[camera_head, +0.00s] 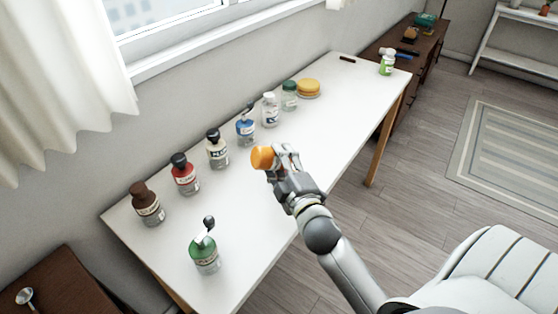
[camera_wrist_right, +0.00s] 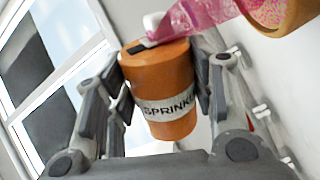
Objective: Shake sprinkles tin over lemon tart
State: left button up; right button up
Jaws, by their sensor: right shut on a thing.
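My right gripper (camera_head: 278,160) is shut on the orange sprinkles tin (camera_head: 262,158), held above the white table. In the right wrist view the tin (camera_wrist_right: 160,92) sits between both fingers, and its white label reads "SPRINK", with the rest hidden by a finger. A yellow round thing that looks like the lemon tart (camera_head: 308,88) lies toward the table's far end, apart from the tin and beyond it. In the right wrist view a pink band (camera_wrist_right: 205,14) runs across the top behind the tin to a tan-rimmed shape with pink specks; I cannot tell what it is. My left gripper is out of view.
A row of bottles stands along the wall side of the white table (camera_head: 255,175), including a brown-capped one (camera_head: 147,205) and a pale green jar (camera_head: 289,96). A green pump bottle (camera_head: 205,252) is near the front. A green-and-white bottle (camera_head: 387,63) stands at the far right.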

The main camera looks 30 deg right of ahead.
notch_tip(320, 180, up, 3)
jog(key=n+p, duration=0.6)
jog(key=n, duration=0.4)
notch_tip(320, 180, up, 2)
jog(key=n+p, duration=0.6)
jog(key=n, duration=0.4)
jog(key=shift+r+p, duration=0.2)
jog(key=shift+p, duration=0.2)
jog(key=shift+n+p, duration=0.55)
jog(key=shift+n, duration=0.45)
jog(key=shift+f, duration=0.15)
